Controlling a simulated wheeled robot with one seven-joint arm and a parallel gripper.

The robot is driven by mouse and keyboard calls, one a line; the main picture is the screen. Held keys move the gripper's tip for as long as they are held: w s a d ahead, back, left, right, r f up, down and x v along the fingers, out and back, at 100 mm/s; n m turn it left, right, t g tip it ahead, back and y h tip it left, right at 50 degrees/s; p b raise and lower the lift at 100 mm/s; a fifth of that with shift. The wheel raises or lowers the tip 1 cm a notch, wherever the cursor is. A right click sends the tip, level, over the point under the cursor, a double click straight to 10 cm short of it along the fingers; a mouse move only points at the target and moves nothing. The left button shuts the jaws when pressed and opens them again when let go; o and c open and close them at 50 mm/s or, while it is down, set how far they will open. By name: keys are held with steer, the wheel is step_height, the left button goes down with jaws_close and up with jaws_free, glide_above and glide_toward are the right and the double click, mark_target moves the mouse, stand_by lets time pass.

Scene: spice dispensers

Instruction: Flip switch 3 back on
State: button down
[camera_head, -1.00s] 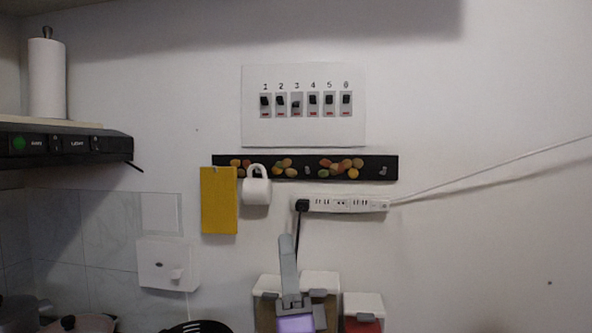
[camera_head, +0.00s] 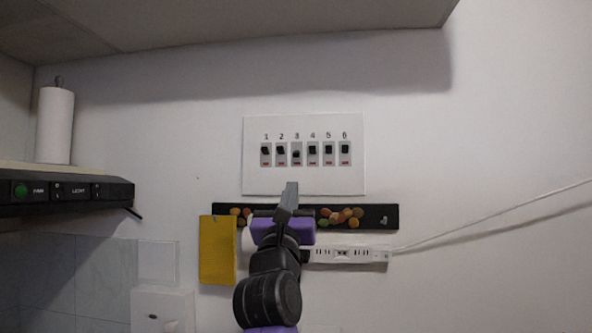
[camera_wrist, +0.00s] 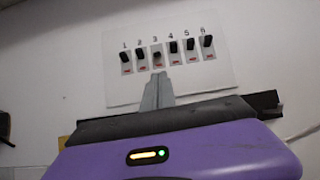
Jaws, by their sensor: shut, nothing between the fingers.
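A white switch panel (camera_head: 302,184) on the wall carries a row of black switches numbered 1 to 6. Switch 3 (camera_head: 296,155) has its black toggle low in its slot, while the other toggles sit high. It also shows in the wrist view (camera_wrist: 158,57). My gripper (camera_head: 291,186) is shut and empty, its fingertips at the lower edge of the panel, below switch 3. In the wrist view the tips (camera_wrist: 159,76) appear just under switch 3. I cannot tell whether they touch the panel.
A black strip with coloured stones (camera_head: 345,217) runs below the panel, partly behind my arm. A yellow board (camera_head: 217,250) hangs at its left end. A white power strip (camera_head: 350,254) with a cable is to the lower right. The wall right of the panel is clear.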

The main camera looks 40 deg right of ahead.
mark_target(296, 154)
steer(key=shift+w+f, duration=0.1)
stand_by(0.3)
steer(key=p+x, duration=0.2)
steer(key=x, duration=0.8)
steer(key=shift+f, duration=0.1)
